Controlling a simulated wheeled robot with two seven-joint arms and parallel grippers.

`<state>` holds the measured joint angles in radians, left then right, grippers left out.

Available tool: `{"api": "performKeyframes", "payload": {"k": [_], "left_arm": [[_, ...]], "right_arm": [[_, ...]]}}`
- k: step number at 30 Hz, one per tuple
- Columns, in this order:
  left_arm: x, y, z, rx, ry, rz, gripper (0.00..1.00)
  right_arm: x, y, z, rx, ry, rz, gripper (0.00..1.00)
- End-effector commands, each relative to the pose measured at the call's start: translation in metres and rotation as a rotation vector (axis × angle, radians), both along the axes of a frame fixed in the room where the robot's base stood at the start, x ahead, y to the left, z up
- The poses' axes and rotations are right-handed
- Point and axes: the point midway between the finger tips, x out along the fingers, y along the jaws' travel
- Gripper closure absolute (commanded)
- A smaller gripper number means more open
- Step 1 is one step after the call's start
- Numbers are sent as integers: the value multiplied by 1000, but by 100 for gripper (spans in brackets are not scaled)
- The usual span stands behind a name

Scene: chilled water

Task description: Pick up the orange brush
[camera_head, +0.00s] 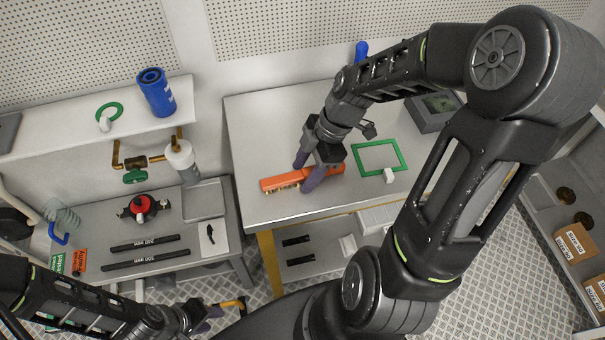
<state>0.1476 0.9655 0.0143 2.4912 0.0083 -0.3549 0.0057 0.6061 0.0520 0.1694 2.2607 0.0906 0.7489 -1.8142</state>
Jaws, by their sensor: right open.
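The orange brush (283,181) lies on the grey table (260,130), near its left front part, with pale bristles along its front side. My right gripper (307,172) is open above the brush, pointing down. One purple finger is on the far side of the brush and the other on the near side, so the brush lies between them. The fingers hide part of its middle. Whether they touch it cannot be told. My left gripper (208,316) is low at the bottom of the view, away from the brush; its jaw opening is unclear.
A green square frame (379,157) and a dark grey box (433,111) are to the right on the table. A lower bench (205,200) with a red valve (144,205) and black bars stands left. A shelf above it holds a blue cup (156,92).

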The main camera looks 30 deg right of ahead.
Motion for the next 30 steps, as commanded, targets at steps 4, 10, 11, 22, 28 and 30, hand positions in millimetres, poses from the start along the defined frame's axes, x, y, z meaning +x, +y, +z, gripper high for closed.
{"api": "performKeyframes", "payload": {"k": [4, 10, 11, 22, 28, 30], "left_arm": [[0, 0, 0, 0, 0, 0, 64], [0, 0, 0, 0, 0, 0, 64], [0, 0, 0, 0, 0, 0, 64], [0, 0, 0, 0, 0, 0, 64], [0, 0, 0, 0, 0, 0, 64], [0, 0, 0, 0, 0, 0, 64]], "right_arm": [[0, 0, 0, 0, 0, 0, 57], [0, 0, 0, 0, 0, 0, 74], [0, 0, 0, 0, 0, 0, 76], [0, 0, 0, 0, 0, 0, 100], [0, 0, 0, 0, 0, 0, 100], [0, 0, 0, 0, 0, 0, 100]]}}
